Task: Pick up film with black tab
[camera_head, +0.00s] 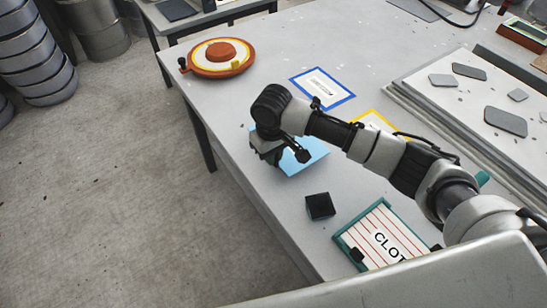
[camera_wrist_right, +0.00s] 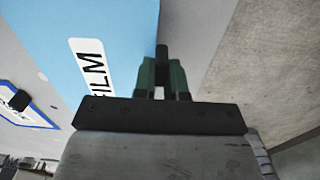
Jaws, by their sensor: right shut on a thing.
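The film is a light blue sheet (camera_head: 307,157) on the grey table, partly covered by my right arm in the head view. In the right wrist view the film (camera_wrist_right: 120,30) carries a white label reading "FILM". My right gripper (camera_head: 268,155) is at the film's left edge, near the table edge. In the right wrist view its green fingers (camera_wrist_right: 162,72) are shut on a small black tab (camera_wrist_right: 162,52) beside the film. Whether the film is lifted off the table cannot be told. My left gripper is not in view.
A blue-bordered card (camera_head: 322,88), a yellow-bordered card (camera_head: 372,119), a black block (camera_head: 320,206) and a teal-edged "CLOT..." board (camera_head: 378,236) lie around the film. An orange round piece (camera_head: 218,58) sits at the far corner. A grey mould panel (camera_head: 450,97) stands right. Floor is open left.

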